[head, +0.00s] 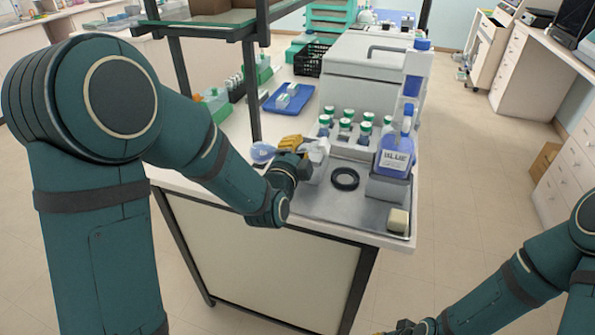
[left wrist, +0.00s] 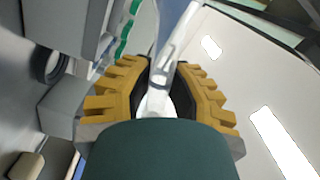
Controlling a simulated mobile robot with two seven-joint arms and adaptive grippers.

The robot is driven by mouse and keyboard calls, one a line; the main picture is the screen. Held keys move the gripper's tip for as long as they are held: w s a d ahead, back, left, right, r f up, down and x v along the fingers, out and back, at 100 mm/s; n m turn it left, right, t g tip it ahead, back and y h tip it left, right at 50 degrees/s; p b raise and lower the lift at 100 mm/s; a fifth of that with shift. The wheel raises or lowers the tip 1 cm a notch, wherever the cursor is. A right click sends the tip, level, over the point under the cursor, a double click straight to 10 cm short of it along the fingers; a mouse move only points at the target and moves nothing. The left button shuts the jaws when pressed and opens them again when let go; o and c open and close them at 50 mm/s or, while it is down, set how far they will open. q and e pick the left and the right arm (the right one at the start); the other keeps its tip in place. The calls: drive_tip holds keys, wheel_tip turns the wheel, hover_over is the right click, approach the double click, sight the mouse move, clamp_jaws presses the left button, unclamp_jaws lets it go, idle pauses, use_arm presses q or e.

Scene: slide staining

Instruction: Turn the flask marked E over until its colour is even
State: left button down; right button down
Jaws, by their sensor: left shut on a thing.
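A flask (head: 262,152) with a rounded bulb of blue liquid is on its side, its bulb to the left of my left gripper (head: 291,144). The yellow fingers are shut on the flask, which is held above the bench top. In the left wrist view a pale, glassy part (left wrist: 172,66) of it shows between the two fingers (left wrist: 160,72). No letter E can be read on it, and the gripper hides part of it. My right gripper (head: 404,329) shows only in part at the bottom edge, its fingers cut off.
A metal tray (head: 318,208) bears a black ring (head: 345,179), a bottle marked BLUE (head: 394,156) and a pale block (head: 398,221). Several green-capped bottles (head: 347,123) stand in a rack behind. A blue tray (head: 275,103) and a shelf post (head: 251,90) are farther back.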

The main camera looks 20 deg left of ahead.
use_arm(q)
drive_tip(key=m, duration=0.2)
drive_tip(key=shift+m, duration=0.3)
drive_tip(key=m+p, duration=0.1)
drive_tip(key=m, duration=0.3)
drive_tip(key=m+p, duration=0.1)
drive_tip(key=m, duration=0.3)
